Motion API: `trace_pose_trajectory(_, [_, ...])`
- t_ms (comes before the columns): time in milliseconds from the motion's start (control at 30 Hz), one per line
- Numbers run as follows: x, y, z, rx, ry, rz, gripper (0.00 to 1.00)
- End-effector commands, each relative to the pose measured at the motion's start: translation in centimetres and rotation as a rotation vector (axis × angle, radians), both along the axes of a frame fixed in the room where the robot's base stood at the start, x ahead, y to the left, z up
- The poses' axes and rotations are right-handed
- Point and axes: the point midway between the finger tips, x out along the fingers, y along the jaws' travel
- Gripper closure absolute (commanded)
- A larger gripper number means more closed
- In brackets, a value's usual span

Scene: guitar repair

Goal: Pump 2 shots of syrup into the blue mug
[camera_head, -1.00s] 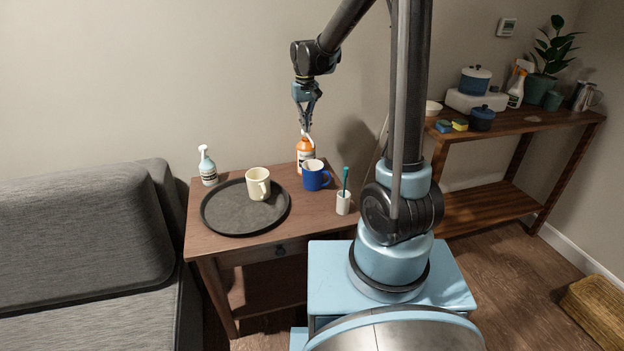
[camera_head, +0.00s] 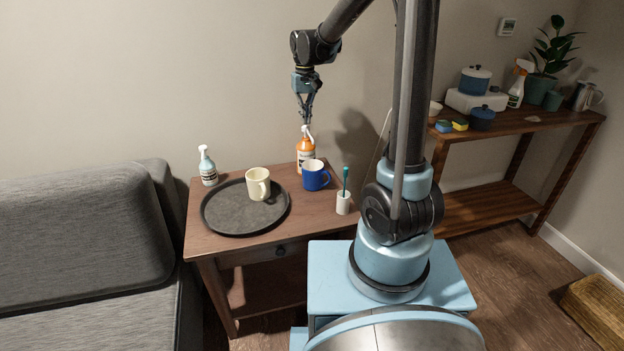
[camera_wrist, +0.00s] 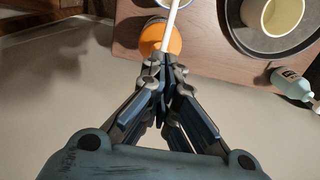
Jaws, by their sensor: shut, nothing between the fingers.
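The blue mug (camera_head: 315,176) stands upright on the small wooden table, in front and to the right of the orange pump bottle (camera_head: 305,153). The bottle has a white pump head and a label. My gripper (camera_head: 305,122) is shut and empty, pointing down right over the pump head. In the wrist view my shut fingertips (camera_wrist: 163,62) lie over the near side of the orange bottle (camera_wrist: 160,38), with the white nozzle pointing away. Whether the fingertips touch the pump head I cannot tell. The blue mug (camera_wrist: 150,3) shows only partly at the wrist view's top edge.
A dark round tray (camera_head: 222,215) holds a cream mug (camera_head: 258,184). A pale spray bottle (camera_head: 207,166) stands behind the tray. A white cup with a teal-handled tool (camera_head: 343,202) stands at the table's right side. The wall is close behind the table.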

Motion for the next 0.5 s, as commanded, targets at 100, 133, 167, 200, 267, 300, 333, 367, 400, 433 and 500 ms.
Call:
trace_pose_trajectory(100, [-0.01,0.00,-0.01,0.000,0.000,0.000,1.00])
trace_pose_trajectory(133, [-0.01,0.00,-0.01,0.000,0.000,0.000,1.00])
trace_pose_trajectory(167, [-0.01,0.00,-0.01,0.000,0.000,0.000,1.00])
trace_pose_trajectory(200, [-0.01,0.00,-0.01,0.000,0.000,0.000,1.00])
trace_pose_trajectory(267, [-0.01,0.00,-0.02,0.000,0.000,0.000,1.00])
trace_pose_trajectory(300, [-0.01,0.00,-0.02,0.000,0.000,0.000,1.00])
trace_pose_trajectory(333, [-0.01,0.00,-0.02,0.000,0.000,0.000,1.00])
trace_pose_trajectory(367, [-0.01,0.00,-0.01,0.000,0.000,0.000,1.00])
trace_pose_trajectory(400, [-0.01,0.00,0.05,0.000,0.000,0.000,1.00])
trace_pose_trajectory(433, [-0.01,0.00,0.15,0.000,0.000,0.000,1.00])
trace_pose_trajectory(500, [-0.01,0.00,0.53,0.000,0.000,0.000,1.00])
